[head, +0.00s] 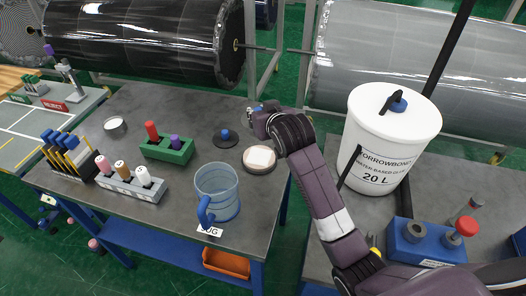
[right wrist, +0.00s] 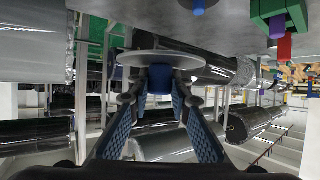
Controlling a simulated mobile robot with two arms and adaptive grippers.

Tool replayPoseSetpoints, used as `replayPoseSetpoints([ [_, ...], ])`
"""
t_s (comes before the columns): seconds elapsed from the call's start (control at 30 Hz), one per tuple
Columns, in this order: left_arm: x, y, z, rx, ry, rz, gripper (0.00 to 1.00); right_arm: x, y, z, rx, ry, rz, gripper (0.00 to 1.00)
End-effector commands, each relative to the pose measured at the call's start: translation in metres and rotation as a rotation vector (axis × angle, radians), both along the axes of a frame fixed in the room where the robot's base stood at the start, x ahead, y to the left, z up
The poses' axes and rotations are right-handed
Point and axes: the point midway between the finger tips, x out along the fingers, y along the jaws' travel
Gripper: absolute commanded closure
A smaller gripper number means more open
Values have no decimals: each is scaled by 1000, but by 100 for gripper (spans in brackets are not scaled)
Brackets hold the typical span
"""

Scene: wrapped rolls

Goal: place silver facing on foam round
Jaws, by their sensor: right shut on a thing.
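My right gripper (head: 258,120) is over the back right part of the grey table in the head view, behind and above the foam round (head: 258,167). This is a low pale disc with a white patch on top, near the table's right edge. In the right wrist view my right gripper (right wrist: 160,92) is shut on the blue knob of the silver facing (right wrist: 135,58), a flat grey disc held off the table. In the head view the gripper mostly hides the facing. My left gripper is in neither view.
A dark disc with a blue knob (head: 225,142) lies left of the foam round. A clear blue-handled jug (head: 218,190), a green block (head: 167,152) with red and purple pegs, and a bottle rack (head: 130,188) share the table. A white bucket (head: 385,140) stands right.

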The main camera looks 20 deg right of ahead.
Motion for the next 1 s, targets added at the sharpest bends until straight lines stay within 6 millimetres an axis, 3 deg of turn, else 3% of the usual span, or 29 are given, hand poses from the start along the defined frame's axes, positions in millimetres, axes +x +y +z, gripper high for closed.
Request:
replayPoseSetpoints([
  [0.2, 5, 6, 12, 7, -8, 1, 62, -2, -1, -61, -2, 7, -1, 100],
  [0.4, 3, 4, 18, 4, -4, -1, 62, -1, 0, -103, -1, 3, 0, 100],
  [0.83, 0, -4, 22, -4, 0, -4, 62, -1, 0, -152, 0, 1, -1, 100],
  [1.0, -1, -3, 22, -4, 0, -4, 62, -1, 0, -156, 0, -2, -1, 100],
])
